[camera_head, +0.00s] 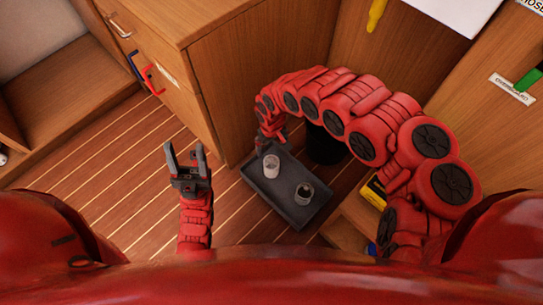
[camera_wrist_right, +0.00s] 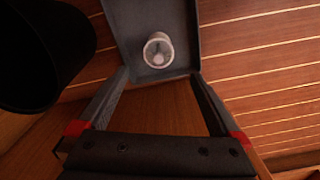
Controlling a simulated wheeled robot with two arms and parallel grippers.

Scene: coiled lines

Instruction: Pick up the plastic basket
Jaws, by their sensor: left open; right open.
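No thing in view is clearly a basket. The nearest in form are a shallow dark grey tray (camera_head: 285,187) on the floor and a black round bin (camera_head: 323,147) behind it. The tray holds a white cup (camera_head: 271,166) and a second cup with dark contents (camera_head: 304,193). My right gripper (camera_head: 268,136) is at the tray's far left corner. My left gripper (camera_head: 186,157) is open and empty above the floor, left of the tray.
The black bin shows close by in the right wrist view (camera_wrist_right: 40,55). A yellow item (camera_head: 374,192) lies at right. Wooden floor left of the tray is clear.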

